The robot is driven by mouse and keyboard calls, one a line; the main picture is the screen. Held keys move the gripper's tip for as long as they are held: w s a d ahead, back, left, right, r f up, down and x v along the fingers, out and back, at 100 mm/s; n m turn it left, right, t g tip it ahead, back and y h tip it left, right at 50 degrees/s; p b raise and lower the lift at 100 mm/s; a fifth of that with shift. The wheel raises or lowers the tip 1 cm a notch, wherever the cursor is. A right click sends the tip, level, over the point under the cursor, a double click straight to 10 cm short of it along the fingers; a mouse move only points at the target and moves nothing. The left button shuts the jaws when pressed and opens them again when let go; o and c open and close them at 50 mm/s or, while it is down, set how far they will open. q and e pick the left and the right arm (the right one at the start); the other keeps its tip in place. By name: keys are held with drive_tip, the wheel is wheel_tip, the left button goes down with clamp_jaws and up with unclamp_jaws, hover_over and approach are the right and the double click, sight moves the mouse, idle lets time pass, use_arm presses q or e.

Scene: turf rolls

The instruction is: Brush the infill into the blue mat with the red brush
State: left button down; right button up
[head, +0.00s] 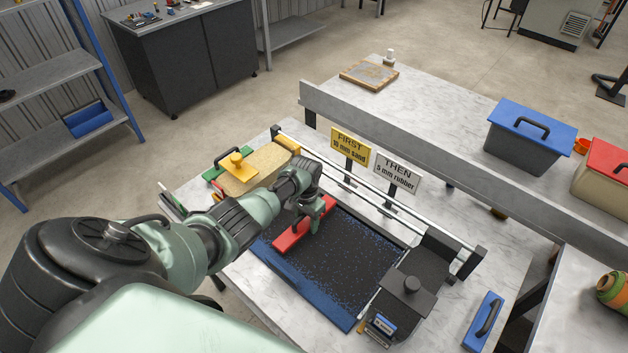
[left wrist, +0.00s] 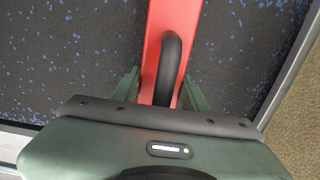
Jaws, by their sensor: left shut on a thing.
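The blue mat (head: 318,308) lies flat on the near table. Dark infill with blue specks (head: 345,268) covers most of it, and plainer blue shows along the near edge. The red brush (head: 290,237) is a long bar lying across the left part of the mat. Its black handle (left wrist: 172,60) shows in the left wrist view. My left gripper (head: 309,224) is over the brush and shut on it, with green fingers on both sides of the handle. The brush's underside is hidden, so contact with the mat cannot be told. My right gripper is in neither view.
Rails with yellow (head: 350,146) and white (head: 396,173) signs run behind. A blue block with a black handle (head: 484,320) lies right.

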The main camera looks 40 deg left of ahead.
sight(289, 214)
use_arm(q)
drive_tip(key=a+b, duration=0.1)
drive_tip(key=a, duration=0.1)
drive_tip(key=a+b, duration=0.2)
drive_tip(key=a, duration=0.1)
drive_tip(key=shift+w+a+f, duration=0.15)
drive_tip(key=shift+w+a, duration=0.05)
drive_tip(key=shift+w+a+b, duration=0.1)
drive_tip(key=shift+a+b, duration=0.75)
drive_tip(key=shift+a, duration=0.35)
drive_tip(key=shift+a+b, duration=0.3)
drive_tip(key=shift+a, duration=0.3)
drive_tip(key=shift+r, duration=0.2)
drive_tip(key=shift+d+r+p, duration=0.15)
drive_tip(key=shift+d+p, duration=0.45)
drive_tip(key=shift+p, duration=0.05)
drive_tip(key=shift+d+p, duration=1)
drive_tip(key=shift+d, duration=0.25)
drive_tip(key=shift+s+d+p, duration=0.2)
drive_tip(key=shift+d+p, duration=0.5)
drive_tip(key=shift+d, duration=0.7)
